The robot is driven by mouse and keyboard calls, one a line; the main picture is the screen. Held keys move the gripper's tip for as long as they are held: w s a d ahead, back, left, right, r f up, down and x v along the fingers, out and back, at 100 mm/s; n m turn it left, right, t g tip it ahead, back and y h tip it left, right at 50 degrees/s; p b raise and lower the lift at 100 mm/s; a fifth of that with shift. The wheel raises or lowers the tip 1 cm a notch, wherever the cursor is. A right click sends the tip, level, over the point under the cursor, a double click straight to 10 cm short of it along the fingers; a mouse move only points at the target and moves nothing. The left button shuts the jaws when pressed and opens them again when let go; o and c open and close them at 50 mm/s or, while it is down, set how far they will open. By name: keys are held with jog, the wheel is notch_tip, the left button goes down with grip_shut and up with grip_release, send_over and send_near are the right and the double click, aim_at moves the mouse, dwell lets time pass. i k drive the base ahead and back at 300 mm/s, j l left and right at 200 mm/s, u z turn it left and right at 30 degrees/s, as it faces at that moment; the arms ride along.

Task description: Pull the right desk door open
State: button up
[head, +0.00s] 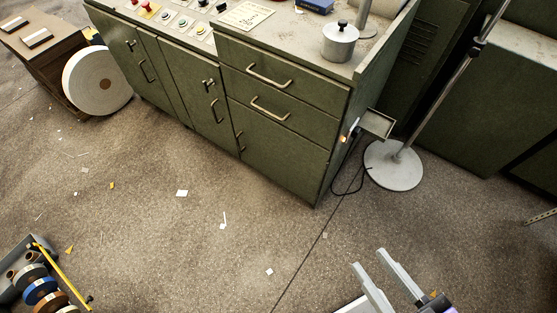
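The green desk (330,178) stands at the top middle, its front facing me at an angle. Two tall doors fill its left part. The left one (120,60) and the one to its right (188,75) each have a latch and a curved handle; the second door's handle (214,111) is near its right edge. All fronts look shut. My gripper (368,258) is at the bottom right, fingers apart and empty, well away from the desk.
A round lamp base (394,172) with a slanted pole stands right of the desk, near a cable (347,185). A white roll (97,80) sits at the left. A rack of tape rolls (35,285) is at the bottom left. The littered floor before the desk is open.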

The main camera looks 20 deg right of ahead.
aim_at(296, 162)
jog(key=i+j+u, duration=0.15)
jog(key=i, duration=0.65)
jog(key=i+j+u, duration=0.2)
jog(key=i, duration=0.6)
